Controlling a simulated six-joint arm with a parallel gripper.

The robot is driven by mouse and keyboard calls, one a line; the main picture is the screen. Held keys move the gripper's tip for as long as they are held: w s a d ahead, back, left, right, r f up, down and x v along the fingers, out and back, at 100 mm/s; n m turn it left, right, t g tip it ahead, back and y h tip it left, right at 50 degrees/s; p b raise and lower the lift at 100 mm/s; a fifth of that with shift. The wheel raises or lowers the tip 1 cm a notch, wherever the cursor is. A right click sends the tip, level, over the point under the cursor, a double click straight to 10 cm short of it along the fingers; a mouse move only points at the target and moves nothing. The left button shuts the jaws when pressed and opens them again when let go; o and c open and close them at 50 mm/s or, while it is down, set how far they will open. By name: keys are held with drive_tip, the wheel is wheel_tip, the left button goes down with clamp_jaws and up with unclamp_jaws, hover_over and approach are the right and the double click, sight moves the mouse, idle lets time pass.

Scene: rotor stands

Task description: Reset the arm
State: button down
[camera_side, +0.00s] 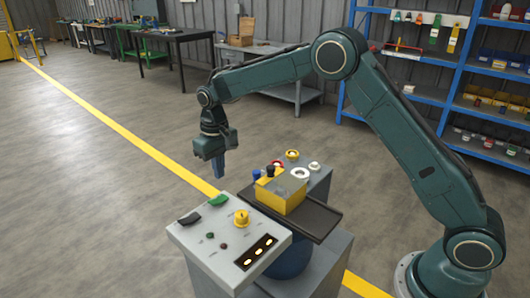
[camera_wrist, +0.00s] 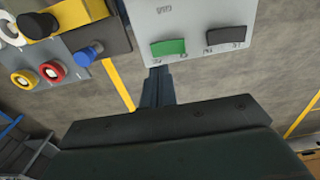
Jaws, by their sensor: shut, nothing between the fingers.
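My gripper (camera_side: 218,172) hangs pointing down in the side view, shut and empty. It is in the air beyond the control panel and left of the yellow block. In the wrist view its closed fingers (camera_wrist: 157,88) show as a dark blue strip just below the panel's edge in the picture. They appear to touch nothing. The grey control panel (camera_side: 211,238) carries a green rocker switch (camera_side: 218,199), a dark rocker switch (camera_side: 189,217), a yellow knob (camera_side: 241,217) and several lit yellow lamps. Both rockers, green (camera_wrist: 168,47) and dark (camera_wrist: 226,36), show in the wrist view.
A yellow block (camera_side: 282,195) sits on a dark tray (camera_side: 318,218) beside the panel. Around it are a blue-topped part (camera_wrist: 88,54), a red ring (camera_wrist: 52,71), a yellow ring (camera_side: 292,154) and a white ring (camera_side: 300,173). The floor left of my gripper is clear.

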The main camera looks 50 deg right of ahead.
drive_tip(key=s+d+r+t, duration=0.1)
drive_tip(key=s+d+r, duration=0.1)
drive_tip(key=s+r, duration=0.7)
drive_tip(key=s+d+r+t, duration=0.2)
drive_tip(key=s+r, duration=0.6)
drive_tip(key=s+d+t, duration=0.2)
drive_tip(key=s, duration=1.9)
drive_tip(key=shift+d+f+t, duration=0.25)
drive_tip(key=shift+f+t, duration=0.05)
